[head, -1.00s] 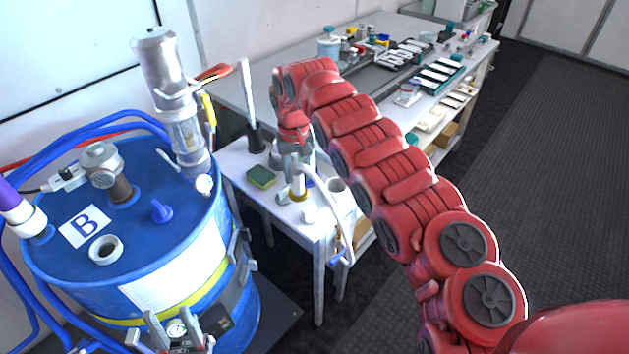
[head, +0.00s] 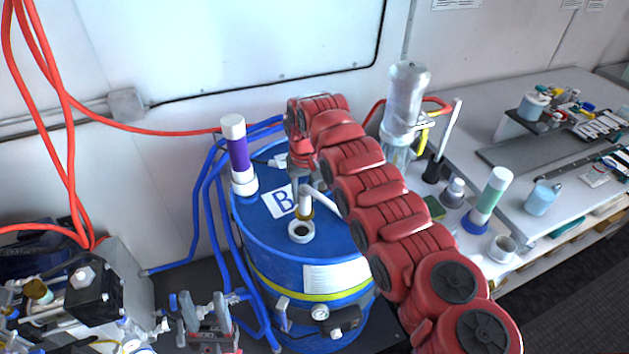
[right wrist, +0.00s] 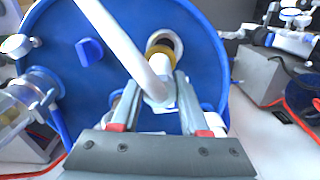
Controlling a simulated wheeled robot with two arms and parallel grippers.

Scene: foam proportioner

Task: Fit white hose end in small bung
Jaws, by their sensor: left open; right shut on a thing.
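The white hose (head: 325,200) is in my right gripper (head: 300,188), which is shut on its end fitting. The fitting's brass-coloured collar (head: 305,208) points down over the small bung (head: 301,232), a white-rimmed hole in the blue drum's top (head: 265,230). In the right wrist view the collar (right wrist: 160,64) overlaps the near edge of the bung opening (right wrist: 166,42). I cannot tell whether they touch; the dark hole still shows. The hose (right wrist: 125,42) runs up and left from the fingers (right wrist: 157,90). My left gripper (head: 208,318) is open and empty, low left of the drum.
A purple-and-white tube (head: 236,155) stands at the drum's left, and a metal pump (head: 405,105) behind its right. Blue hoses (head: 208,200) run down the drum's left side.

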